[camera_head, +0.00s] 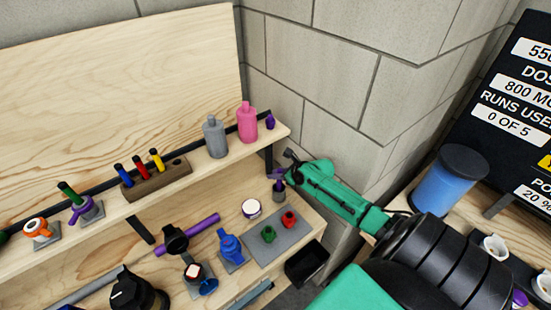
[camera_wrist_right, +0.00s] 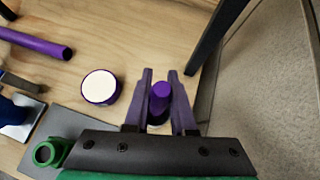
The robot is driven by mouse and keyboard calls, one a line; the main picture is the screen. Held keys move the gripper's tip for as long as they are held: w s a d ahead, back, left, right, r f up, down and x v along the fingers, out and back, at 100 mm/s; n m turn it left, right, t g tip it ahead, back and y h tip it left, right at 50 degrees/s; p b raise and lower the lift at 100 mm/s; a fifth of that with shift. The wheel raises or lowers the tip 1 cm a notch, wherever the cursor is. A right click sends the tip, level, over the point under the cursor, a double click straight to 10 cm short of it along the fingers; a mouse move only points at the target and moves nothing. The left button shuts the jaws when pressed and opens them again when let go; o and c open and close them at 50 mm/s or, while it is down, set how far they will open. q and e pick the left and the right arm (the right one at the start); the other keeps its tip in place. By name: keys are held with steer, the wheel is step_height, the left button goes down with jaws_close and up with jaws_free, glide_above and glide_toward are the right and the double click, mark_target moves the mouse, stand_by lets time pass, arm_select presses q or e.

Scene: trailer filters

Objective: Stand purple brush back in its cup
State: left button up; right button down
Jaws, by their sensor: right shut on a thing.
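My right gripper (camera_head: 279,176) reaches in from the right over the right end of the lower bench. In the right wrist view its two dark purple fingers (camera_wrist_right: 160,82) are shut on an upright purple cylindrical piece (camera_wrist_right: 160,97), which looks like the purple brush. In the head view a little purple (camera_head: 279,186) shows below the fingers, above a small dark grey body (camera_head: 279,195). I cannot tell whether that body is the cup or part of the brush. The lower end is mostly hidden in the right wrist view. My left gripper is not in view.
A white-topped round jar (camera_head: 251,209) stands left of the gripper. A grey plate (camera_head: 268,243) with green and red pieces lies in front. A purple tube (camera_head: 190,234) lies further left. The upper shelf holds pink (camera_head: 247,122) and grey (camera_head: 215,138) bottles. A black bin (camera_head: 306,263) is front right.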

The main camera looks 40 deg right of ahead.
steer(key=shift+f, duration=0.55)
steer(key=c, duration=0.7)
jaws_free()
steer(key=v, duration=1.4)
steer(key=shift+s+d+r+p, duration=0.15)
steer(key=shift+s+d+p, duration=0.05)
steer(key=shift+p, duration=0.15)
